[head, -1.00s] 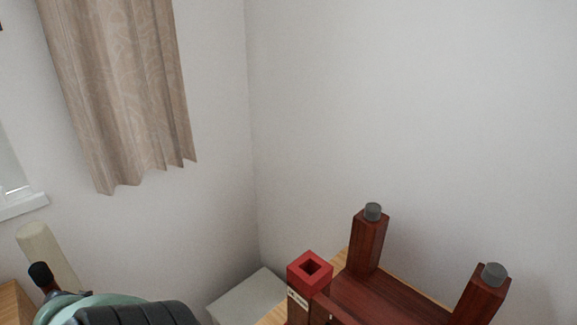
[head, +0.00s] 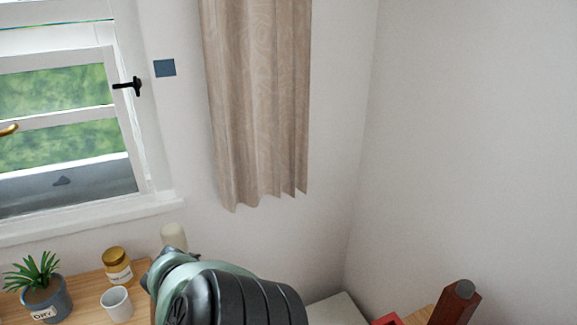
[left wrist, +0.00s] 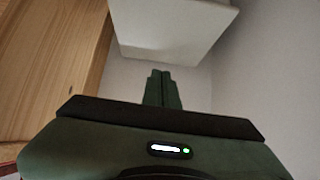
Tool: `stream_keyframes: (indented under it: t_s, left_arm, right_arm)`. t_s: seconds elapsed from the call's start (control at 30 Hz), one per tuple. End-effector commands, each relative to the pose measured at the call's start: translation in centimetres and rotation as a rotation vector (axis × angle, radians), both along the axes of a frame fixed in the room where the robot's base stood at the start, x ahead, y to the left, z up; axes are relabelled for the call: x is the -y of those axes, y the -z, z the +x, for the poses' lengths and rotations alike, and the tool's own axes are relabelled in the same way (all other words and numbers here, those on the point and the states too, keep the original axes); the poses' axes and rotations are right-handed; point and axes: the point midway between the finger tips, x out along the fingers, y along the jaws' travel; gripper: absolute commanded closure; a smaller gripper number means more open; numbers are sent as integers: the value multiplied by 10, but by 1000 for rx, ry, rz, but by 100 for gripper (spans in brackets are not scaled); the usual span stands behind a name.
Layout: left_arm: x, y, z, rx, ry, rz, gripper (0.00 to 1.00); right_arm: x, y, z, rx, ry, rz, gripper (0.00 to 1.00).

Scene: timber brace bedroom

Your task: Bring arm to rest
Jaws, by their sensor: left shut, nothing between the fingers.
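My left gripper (left wrist: 162,88) shows in the left wrist view as two dark green fingers pressed together, with nothing between them. It is apart from the things around it there. In the head view my arm (head: 235,295), dark ribbed with a pale green part, rises from the bottom edge. The fingers cannot be made out in that view. My right gripper is in neither view.
A wooden desk (head: 88,308) holds a potted plant (head: 43,290), a white cup (head: 116,304) and a gold-lidded jar (head: 117,268). A dark red wooden post (head: 454,306) stands lower right. In the left wrist view, a pale box-like surface (left wrist: 170,28) and wood panel (left wrist: 50,65) lie near.

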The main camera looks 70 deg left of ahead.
Motion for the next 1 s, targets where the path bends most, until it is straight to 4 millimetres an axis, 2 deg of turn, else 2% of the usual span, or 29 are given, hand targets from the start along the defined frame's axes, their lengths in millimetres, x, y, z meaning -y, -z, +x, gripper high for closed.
stream_keyframes:
  t_s: [0.03,0.3,0.43,0.67,0.77,0.83,0.93,1.0]
  left_arm:
    - [0,-20,0,0,0,0,100]
    - [0,-63,-1,-1,-1,-1,100]
    - [0,-71,-1,-1,-1,-1,100]
    - [0,-70,-1,-1,-1,-1,100]
    - [4,-63,-3,-9,-3,2,100]
    - [12,-47,-9,-33,-8,10,100]
    - [34,-7,-26,-100,-13,33,100]
    - [59,27,-41,-167,-9,50,100]
  right_arm:
    - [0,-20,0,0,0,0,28]
    - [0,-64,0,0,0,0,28]
    - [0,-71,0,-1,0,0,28]
    - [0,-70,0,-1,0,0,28]
    - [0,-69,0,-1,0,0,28]
    - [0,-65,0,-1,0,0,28]
    - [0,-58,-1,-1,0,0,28]
    - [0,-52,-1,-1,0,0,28]
